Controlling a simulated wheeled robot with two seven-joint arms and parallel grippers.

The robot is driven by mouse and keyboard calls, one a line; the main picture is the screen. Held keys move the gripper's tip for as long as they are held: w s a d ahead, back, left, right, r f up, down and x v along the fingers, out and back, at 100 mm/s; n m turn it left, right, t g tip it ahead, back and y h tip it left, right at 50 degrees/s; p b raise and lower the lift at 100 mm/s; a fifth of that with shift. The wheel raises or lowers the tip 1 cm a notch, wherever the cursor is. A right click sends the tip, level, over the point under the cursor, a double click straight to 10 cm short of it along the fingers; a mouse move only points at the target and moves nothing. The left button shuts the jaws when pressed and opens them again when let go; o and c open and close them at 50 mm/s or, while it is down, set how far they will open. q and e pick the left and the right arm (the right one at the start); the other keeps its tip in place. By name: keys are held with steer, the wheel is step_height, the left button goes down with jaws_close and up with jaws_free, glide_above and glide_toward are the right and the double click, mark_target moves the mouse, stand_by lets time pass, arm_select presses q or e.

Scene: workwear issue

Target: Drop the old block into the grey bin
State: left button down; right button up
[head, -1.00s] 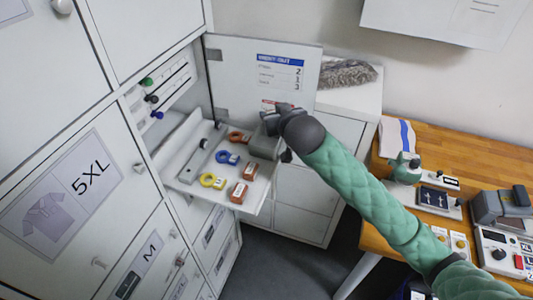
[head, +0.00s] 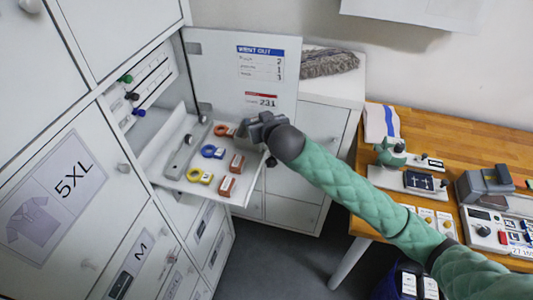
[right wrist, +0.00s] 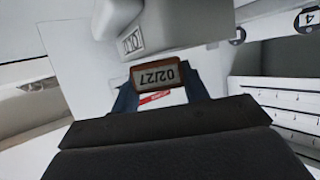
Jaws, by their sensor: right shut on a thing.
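My right gripper (head: 250,127) is over the right back corner of the pulled-out shelf, in front of the open cabinet door. In the right wrist view my right gripper (right wrist: 160,88) is shut on a small orange-brown block (right wrist: 158,74) whose label reads 02/27 upside down. The block is hidden in the head view. A grey box shape, possibly the grey bin, is mostly hidden by the gripper in the head view; I cannot tell its edges. Two labelled red-brown blocks (head: 237,162) (head: 227,186) lie on the shelf. My left gripper is not in view.
The shelf (head: 168,165) also holds orange, blue and yellow ring-shaped tags (head: 200,175). The open door (head: 240,75) stands behind my gripper. A wooden table (head: 430,140) with devices is at right. Grey floor is clear between.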

steer(key=shift+a, duration=0.15)
steer(key=o, duration=1)
steer(key=shift+o, duration=0.2)
